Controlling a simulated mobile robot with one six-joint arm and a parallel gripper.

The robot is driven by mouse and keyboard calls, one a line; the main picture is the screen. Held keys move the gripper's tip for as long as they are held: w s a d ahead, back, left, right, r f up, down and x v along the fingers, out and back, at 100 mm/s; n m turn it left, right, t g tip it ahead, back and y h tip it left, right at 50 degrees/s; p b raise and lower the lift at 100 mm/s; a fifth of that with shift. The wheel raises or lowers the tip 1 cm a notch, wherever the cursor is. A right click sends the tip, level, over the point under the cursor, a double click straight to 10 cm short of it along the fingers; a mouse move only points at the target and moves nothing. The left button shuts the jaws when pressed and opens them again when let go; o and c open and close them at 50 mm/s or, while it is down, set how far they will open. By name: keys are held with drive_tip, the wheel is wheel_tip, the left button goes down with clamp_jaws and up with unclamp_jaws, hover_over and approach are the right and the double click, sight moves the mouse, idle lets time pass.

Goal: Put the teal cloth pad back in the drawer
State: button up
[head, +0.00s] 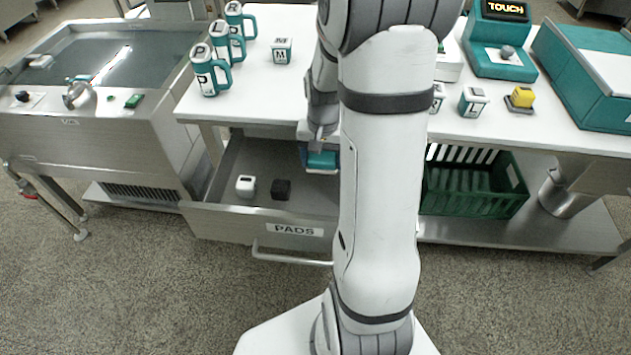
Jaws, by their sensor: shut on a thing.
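The drawer labelled PADS (225,222) stands pulled out under the white table. A white block (245,185) and a black block (281,189) lie inside it toward the front. My gripper (318,146) points down over the right part of the drawer and is shut on the teal cloth pad (322,160). The pad is partly hidden by my gripper and arm. I cannot tell whether the pad touches the drawer floor.
Teal mugs (207,72) and a small labelled block (281,51) stand on the white table (262,92). A green crate (470,200) sits on the lower shelf at right. A steel machine (95,135) stands close at left. My arm hides the table's middle.

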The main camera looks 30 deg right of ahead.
sight(322, 186)
wheel_tip(322, 186, down, 7)
drive_tip(key=shift+f+b, duration=0.15)
drive_tip(key=shift+b, duration=0.55)
drive_tip(key=shift+f, duration=0.2)
drive_tip(key=o, duration=1)
drive_tip(key=shift+o, duration=0.2)
